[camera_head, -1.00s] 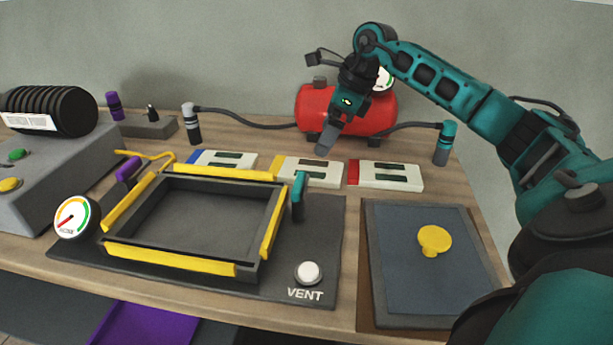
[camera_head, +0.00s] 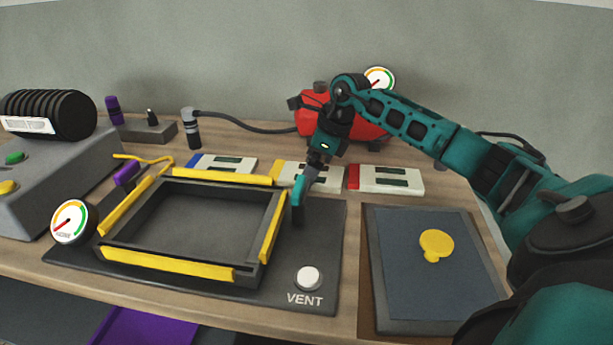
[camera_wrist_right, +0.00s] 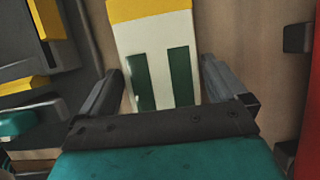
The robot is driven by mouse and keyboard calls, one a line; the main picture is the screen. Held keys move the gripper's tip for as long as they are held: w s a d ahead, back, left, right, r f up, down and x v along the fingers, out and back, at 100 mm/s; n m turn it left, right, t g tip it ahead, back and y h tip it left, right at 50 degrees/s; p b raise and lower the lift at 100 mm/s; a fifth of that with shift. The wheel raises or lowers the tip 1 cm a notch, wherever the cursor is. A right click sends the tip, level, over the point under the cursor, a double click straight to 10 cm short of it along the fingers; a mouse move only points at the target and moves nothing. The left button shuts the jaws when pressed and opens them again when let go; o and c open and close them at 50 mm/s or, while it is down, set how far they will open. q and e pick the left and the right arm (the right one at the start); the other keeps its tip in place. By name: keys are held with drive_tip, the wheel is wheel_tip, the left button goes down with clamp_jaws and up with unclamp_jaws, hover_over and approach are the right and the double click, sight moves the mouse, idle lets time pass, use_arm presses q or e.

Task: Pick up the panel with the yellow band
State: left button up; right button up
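The panel with the yellow band (camera_head: 328,178) is a white slab with two dark green windows. It lies on the bench between a blue-banded and a red-banded panel. My right gripper (camera_head: 312,172) is low over this panel and hides part of it. In the right wrist view the panel (camera_wrist_right: 158,45) shows between the two open fingers (camera_wrist_right: 165,80), with its yellow band at the far end. Gaps show beside the panel. I cannot tell the exact height of the fingertips. My left gripper is out of view.
The blue-banded panel (camera_head: 226,163) lies to the left and the red-banded panel (camera_head: 390,180) to the right. A dark mould frame with yellow edges (camera_head: 185,262) and a teal handle (camera_head: 298,195) stands in front. A red tank (camera_head: 312,115) is behind.

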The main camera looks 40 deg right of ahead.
drive_tip(key=c, duration=0.8)
drive_tip(key=shift+o, duration=0.2)
